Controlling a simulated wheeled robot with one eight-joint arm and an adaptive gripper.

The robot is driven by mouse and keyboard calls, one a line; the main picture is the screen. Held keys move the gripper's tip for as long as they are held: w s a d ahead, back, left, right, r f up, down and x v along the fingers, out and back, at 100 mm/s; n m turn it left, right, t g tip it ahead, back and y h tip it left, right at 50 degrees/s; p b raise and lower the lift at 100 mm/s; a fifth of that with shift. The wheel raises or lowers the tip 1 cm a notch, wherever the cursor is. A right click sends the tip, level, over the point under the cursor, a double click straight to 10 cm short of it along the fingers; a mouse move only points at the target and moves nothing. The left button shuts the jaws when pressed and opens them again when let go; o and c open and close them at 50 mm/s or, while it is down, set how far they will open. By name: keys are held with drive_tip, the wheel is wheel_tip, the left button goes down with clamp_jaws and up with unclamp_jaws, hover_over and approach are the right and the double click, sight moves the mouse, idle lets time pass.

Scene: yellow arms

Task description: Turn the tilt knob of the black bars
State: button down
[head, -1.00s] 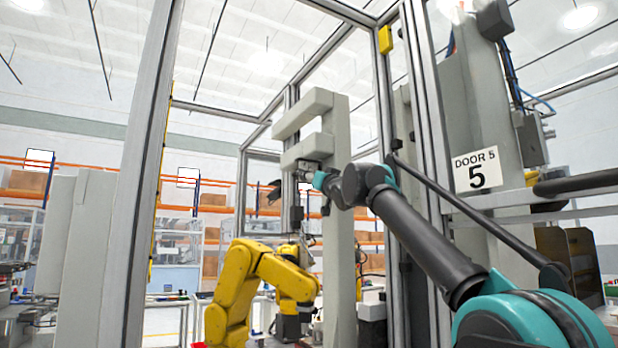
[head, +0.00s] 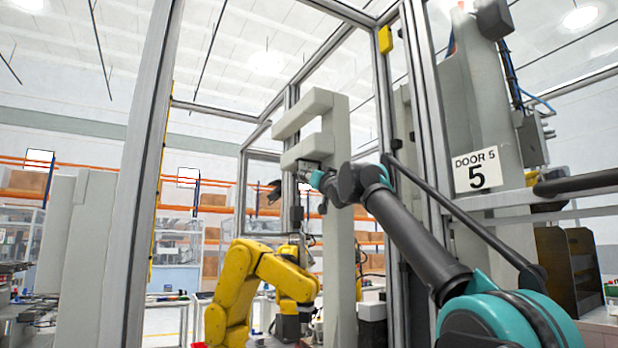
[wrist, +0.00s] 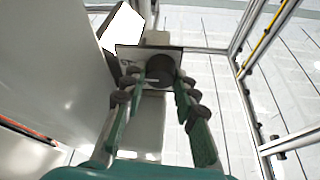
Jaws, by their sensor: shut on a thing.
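A dark round knob (wrist: 161,68) sits on a pale plate in the wrist view. My gripper (wrist: 160,84) has one green finger on each side of it, shut on the knob. In the head view my gripper (head: 309,177) reaches the grey post (head: 341,230), beside its lower side arm, and the knob is too small or hidden to make out there. Dark parts (head: 274,191) show just left of the post; I cannot tell whether they are the black bars. The knob's angle cannot be read.
A metal frame post (head: 150,160) stands on the left and another (head: 432,140) close to my arm. A yellow robot arm (head: 240,285) stands below and left of the grey post. A "DOOR 5" sign (head: 477,170) and a grey machine are on the right.

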drive_tip(key=shift+n, duration=0.4)
drive_tip(key=n+g+y, duration=0.1)
drive_tip(key=n+g, duration=0.1)
drive_tip(key=n, duration=0.3)
drive_tip(key=n+g+y, duration=0.2)
drive_tip(key=n, duration=0.3)
drive_tip(key=n+g+y, duration=0.2)
drive_tip(key=n, duration=0.3)
drive_tip(key=shift+w+d+n, duration=0.1)
drive_tip(key=shift+d+n, duration=0.05)
drive_tip(key=shift+n, duration=0.55)
drive_tip(key=c, duration=1.2)
unclamp_jaws()
